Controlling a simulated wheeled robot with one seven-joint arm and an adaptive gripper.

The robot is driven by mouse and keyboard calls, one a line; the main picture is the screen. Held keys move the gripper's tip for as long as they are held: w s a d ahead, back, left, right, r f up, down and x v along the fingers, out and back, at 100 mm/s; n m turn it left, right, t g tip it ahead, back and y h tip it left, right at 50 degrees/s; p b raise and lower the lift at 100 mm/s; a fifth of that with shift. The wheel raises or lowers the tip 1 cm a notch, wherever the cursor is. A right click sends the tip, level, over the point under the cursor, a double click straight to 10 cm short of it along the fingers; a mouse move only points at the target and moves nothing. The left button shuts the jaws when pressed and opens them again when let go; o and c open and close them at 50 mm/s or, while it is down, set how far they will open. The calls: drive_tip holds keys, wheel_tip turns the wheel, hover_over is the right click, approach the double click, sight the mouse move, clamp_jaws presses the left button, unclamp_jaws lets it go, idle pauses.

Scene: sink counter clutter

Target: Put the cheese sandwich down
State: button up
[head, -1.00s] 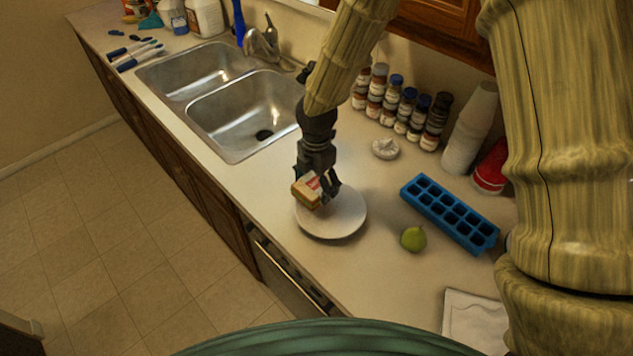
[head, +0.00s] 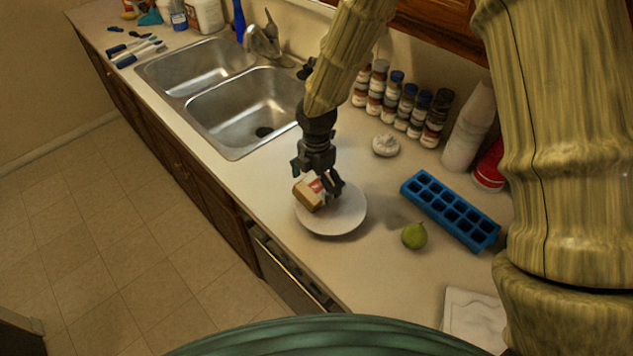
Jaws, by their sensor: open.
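The sandwich looks tilted. I cannot tell whether it touches the plate or the fingers, since the gripper hides part of it.
A green pear (head: 414,236) and a blue ice cube tray (head: 450,211) lie right of the plate. A small white object (head: 385,145), several spice jars (head: 408,105) and stacked cups (head: 469,128) stand behind. The double sink (head: 240,110) is to the left. Bare counter lies before the pear.

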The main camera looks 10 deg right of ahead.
sight(317, 182)
wheel_tip(317, 182, up, 13)
drive_tip(key=b, duration=0.2)
drive_tip(key=shift+b, duration=0.35)
idle(0.5)
